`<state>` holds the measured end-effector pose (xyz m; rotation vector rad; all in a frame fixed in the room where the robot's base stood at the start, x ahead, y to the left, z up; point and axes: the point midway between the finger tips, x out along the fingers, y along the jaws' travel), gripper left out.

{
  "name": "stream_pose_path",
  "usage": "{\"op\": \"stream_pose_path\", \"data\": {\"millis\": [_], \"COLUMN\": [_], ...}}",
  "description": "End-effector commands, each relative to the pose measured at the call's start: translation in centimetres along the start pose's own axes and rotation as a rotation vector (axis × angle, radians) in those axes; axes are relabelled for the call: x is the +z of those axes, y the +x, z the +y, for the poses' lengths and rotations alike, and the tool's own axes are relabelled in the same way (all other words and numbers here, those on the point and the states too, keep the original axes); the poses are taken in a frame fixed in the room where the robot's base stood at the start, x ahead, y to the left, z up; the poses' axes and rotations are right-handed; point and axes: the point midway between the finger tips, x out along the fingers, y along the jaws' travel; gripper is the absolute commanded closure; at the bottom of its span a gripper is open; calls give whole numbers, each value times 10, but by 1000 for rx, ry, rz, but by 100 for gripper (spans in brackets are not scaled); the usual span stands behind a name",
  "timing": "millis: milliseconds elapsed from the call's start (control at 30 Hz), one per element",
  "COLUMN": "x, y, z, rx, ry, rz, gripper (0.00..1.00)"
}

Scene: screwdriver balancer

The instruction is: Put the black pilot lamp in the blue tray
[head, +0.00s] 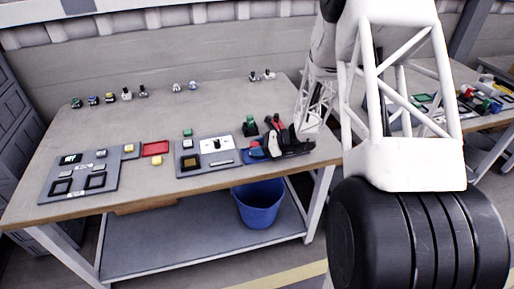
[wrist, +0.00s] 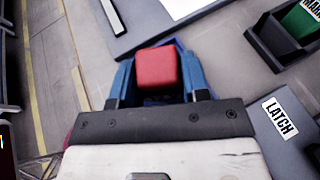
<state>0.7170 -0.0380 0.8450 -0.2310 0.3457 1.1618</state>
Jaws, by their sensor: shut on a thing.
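My gripper (wrist: 157,80) has blue fingers closed on a red block (wrist: 158,66), seen from above in the wrist view. In the head view my gripper (head: 257,152) is low over the table's right end, beside the grey panel; its grip is too small to make out there. A strip of blue (wrist: 182,46) shows just behind the red block; it may be the blue tray's edge, mostly hidden by my gripper. Small lamp-like parts stand along the table's back, including a dark one (head: 143,91); I cannot tell which is the black pilot lamp.
A grey panel (head: 185,171) with a white plate lies left of my gripper. A green part sits in a black holder (wrist: 262,48), near a LATCH label (wrist: 281,116). A blue bin (head: 258,205) stands below. The table's middle is clear.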

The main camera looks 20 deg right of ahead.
Motion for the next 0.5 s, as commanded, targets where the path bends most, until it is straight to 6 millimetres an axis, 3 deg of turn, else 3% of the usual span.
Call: {"op": "stream_pose_path", "data": {"millis": [367,400,500], "x": [-3,-3,-3], "y": [1,1,1], "z": [0,0,0], "rx": [0,0,0], "ry": [0,0,0], "rz": [0,0,0], "gripper": [82,53,38]}}
